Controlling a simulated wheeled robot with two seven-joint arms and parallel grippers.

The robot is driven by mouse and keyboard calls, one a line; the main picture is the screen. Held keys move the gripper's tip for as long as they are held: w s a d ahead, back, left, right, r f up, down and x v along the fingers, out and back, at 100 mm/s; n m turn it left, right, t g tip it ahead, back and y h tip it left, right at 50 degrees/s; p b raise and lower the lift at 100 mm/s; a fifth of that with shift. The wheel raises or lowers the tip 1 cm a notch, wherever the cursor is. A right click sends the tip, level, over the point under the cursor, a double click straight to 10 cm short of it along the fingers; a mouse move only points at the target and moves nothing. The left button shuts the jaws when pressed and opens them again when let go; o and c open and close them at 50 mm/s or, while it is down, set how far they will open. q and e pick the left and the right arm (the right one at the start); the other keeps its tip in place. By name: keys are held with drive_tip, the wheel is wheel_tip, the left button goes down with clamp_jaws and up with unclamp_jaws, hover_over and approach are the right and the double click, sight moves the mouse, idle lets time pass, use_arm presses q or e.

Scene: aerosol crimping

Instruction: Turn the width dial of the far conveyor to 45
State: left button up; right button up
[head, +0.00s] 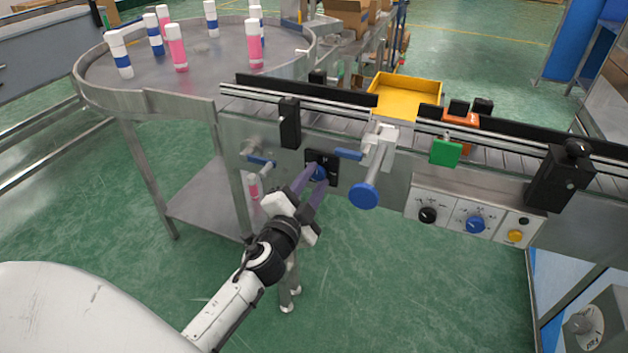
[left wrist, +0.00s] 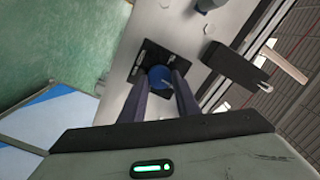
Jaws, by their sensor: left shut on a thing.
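The far conveyor (head: 382,167) has a grey side panel facing me. On it sits a small blue dial (head: 320,173) on a black square plate (head: 333,167). My left gripper (head: 318,177) reaches up to this dial with its two purple-grey fingers on either side of it. In the left wrist view the blue dial (left wrist: 159,78) lies between the fingertips, in front of the black plate (left wrist: 150,62). The gripper is shut on the dial. The dial's number cannot be read in either view. My right gripper is not in view.
A large blue knob (head: 364,195) on a bracket juts out right of the dial, and blue-handled levers (head: 262,161) stand nearby. A control box (head: 470,216) with knobs hangs further right. A round table (head: 196,73) with several bottles stands at the left.

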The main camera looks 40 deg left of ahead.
use_arm(q)
drive_tip(key=shift+f+m, duration=0.1)
drive_tip(key=shift+m, duration=1.4)
drive_tip(key=o, duration=1)
drive_tip(key=shift+o, duration=0.2)
drive_tip(key=shift+s, duration=0.1)
drive_tip(key=b+v, duration=0.1)
drive_tip(key=v, duration=0.9)
drive_tip(key=shift+b, duration=0.4)
